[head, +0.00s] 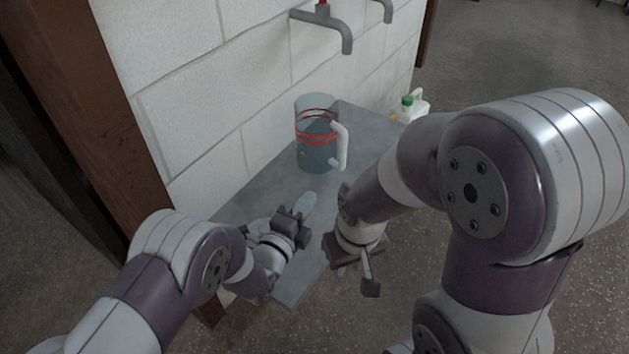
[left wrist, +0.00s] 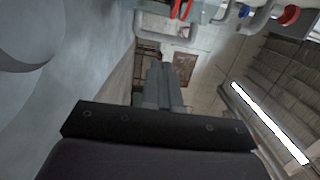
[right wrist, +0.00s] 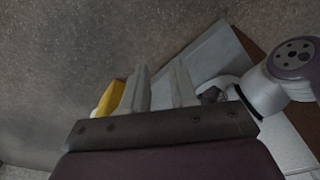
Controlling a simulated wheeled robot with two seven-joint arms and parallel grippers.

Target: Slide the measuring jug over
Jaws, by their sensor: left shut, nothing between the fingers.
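The measuring jug (head: 313,158) is clear with red rings and a pale handle, and it stands upright on the grey bench (head: 262,198) against the wall. Part of the jug with its red rings (left wrist: 182,9) shows at the top edge of the left wrist view. My left gripper (head: 303,206) is shut and empty, low over the bench on the near side of the jug and apart from it. Its fingers (left wrist: 163,86) are together in the left wrist view. My right gripper (head: 362,268) is open and empty, past the bench's right edge. Its fingers (right wrist: 160,85) stand apart in the right wrist view.
Grey taps (head: 333,28) stick out of the white block wall (head: 215,110) above the jug. A white bottle with a green cap (head: 408,101) stands beyond the bench's far end. A brown post (head: 120,90) is at the left. Open floor (head: 480,70) lies to the right.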

